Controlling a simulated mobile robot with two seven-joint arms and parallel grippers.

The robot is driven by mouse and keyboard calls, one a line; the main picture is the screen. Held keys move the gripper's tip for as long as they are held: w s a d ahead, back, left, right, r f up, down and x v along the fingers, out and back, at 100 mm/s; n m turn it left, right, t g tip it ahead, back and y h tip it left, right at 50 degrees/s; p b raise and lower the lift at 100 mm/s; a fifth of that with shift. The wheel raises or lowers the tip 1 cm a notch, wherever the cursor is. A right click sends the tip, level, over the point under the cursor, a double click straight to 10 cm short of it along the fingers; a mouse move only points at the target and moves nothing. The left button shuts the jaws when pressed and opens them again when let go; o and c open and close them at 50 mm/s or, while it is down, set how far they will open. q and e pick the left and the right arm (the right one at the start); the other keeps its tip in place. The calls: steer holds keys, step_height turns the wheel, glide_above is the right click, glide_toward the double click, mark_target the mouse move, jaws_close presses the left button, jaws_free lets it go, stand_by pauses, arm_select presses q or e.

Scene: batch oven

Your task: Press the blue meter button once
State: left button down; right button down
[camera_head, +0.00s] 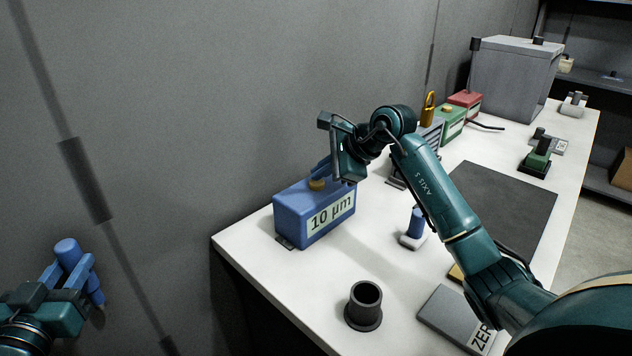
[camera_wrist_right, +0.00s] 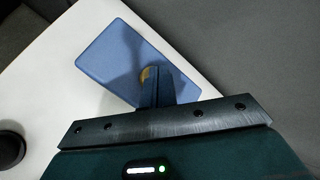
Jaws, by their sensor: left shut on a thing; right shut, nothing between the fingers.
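The blue meter (camera_head: 290,213), a box labelled "10 µm", stands at the near-left end of the white bench. My left gripper (camera_head: 72,276), at the far left off the bench, is shut on a blue cylinder (camera_head: 67,248).
A dark cup (camera_head: 365,305), a blue-handled piece on a white base (camera_head: 412,240) and a grey "ZERO"-like block (camera_head: 455,318) stand near. Green (camera_head: 453,123) and red (camera_head: 466,102) boxes stand farther back along the wall. A dark mat (camera_head: 510,200) lies on the bench.

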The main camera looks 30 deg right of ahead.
mark_target(322, 183)
steer(key=shift+f, duration=0.2)
steer(key=shift+r, duration=0.1)
stand_by(0.4)
steer(key=shift+r+p, duration=0.35)
steer(key=shift+r, duration=0.4)
steer(key=shift+r+p, duration=1.65)
steer(key=shift+r, duration=0.85)
steer(key=shift+s+f, duration=0.1)
